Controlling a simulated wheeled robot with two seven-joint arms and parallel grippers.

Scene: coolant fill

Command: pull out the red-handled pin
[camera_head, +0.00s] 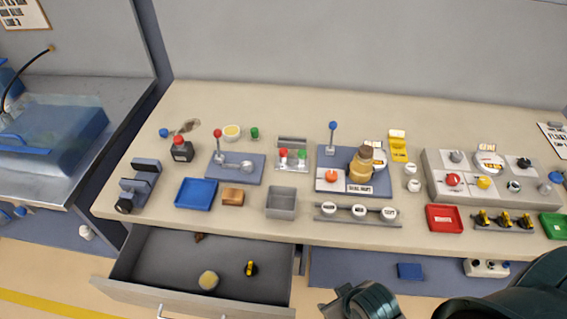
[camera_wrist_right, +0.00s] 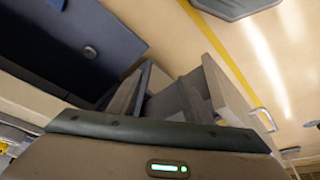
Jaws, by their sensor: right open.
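I cannot tell for certain which thing is the red-handled pin. A small dark block with a red top (camera_head: 179,143) stands at the back left of the workbench. To its right, a lever with a red ball (camera_head: 217,133) stands on a blue-grey plate (camera_head: 252,172). A flat orange-red knob (camera_head: 331,175) sits on a white panel at mid-bench. My right gripper (camera_head: 343,302) is low at the bottom of the head view, in front of the bench and apart from all of these. In the right wrist view its fingers (camera_wrist_right: 175,92) are apart and empty. My left gripper is out of view.
An open drawer (camera_head: 150,262) juts out at the bench's front left, with a few small things inside. Blue (camera_head: 196,194), grey (camera_head: 281,203) and red (camera_head: 444,218) trays line the bench front. A panel with knobs (camera_head: 435,165) stands at the right.

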